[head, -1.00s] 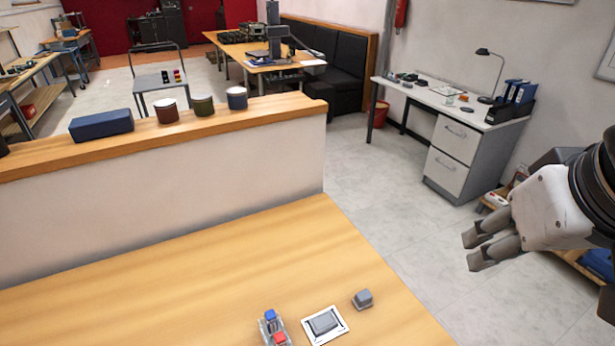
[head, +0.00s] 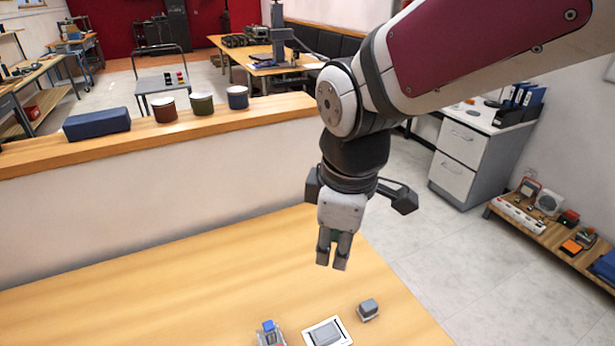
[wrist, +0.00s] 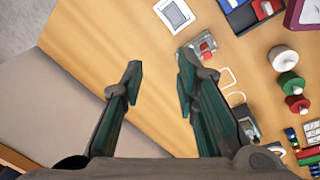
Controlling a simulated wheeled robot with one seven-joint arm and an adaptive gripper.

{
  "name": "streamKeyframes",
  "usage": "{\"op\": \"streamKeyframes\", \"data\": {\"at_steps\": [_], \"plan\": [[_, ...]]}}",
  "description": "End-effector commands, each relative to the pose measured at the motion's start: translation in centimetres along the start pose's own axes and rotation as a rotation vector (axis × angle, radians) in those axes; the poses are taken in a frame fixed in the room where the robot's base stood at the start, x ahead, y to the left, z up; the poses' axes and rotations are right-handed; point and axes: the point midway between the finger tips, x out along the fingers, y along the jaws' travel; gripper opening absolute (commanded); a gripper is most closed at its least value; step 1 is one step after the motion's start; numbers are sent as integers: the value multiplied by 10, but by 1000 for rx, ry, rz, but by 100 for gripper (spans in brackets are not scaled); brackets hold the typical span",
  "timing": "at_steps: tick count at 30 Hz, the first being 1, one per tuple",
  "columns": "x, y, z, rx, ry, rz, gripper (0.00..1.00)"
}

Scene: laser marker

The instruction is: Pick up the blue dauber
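In the head view a small clear holder (head: 268,337) stands at the bottom edge of the wooden table, with a blue block-like top (head: 268,326) that may be the blue dauber; I cannot tell for sure. My gripper (head: 333,265) hangs pointing down above the table, up and to the right of the holder. In the wrist view my gripper (wrist: 158,78) is open, its two fingers apart with nothing between them. A clear holder with a red part (wrist: 204,46) lies to the right of the fingers there; no blue top shows clearly on it.
A white-framed grey pad (head: 327,333) and a grey block (head: 368,309) lie right of the holder. In the wrist view green and red round knobs (wrist: 290,84) and other small items crowd the right side. A ledge (head: 120,142) with jars rises behind. The table's left is clear.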

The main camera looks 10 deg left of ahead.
Motion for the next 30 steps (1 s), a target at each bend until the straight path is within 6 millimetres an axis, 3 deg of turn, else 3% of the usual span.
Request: {"op": "streamKeyframes", "data": {"at_steps": [1, 6, 12, 19, 30], "plan": [[19, -4, -18, -104, -11, -30, 28], [66, -24, -67, -423, -24, -102, 28], [102, -47, -100, -660, -25, -158, 28], [120, -55, -105, -712, -25, -171, 28], [182, -64, -99, -708, -25, -171, 28]]}}
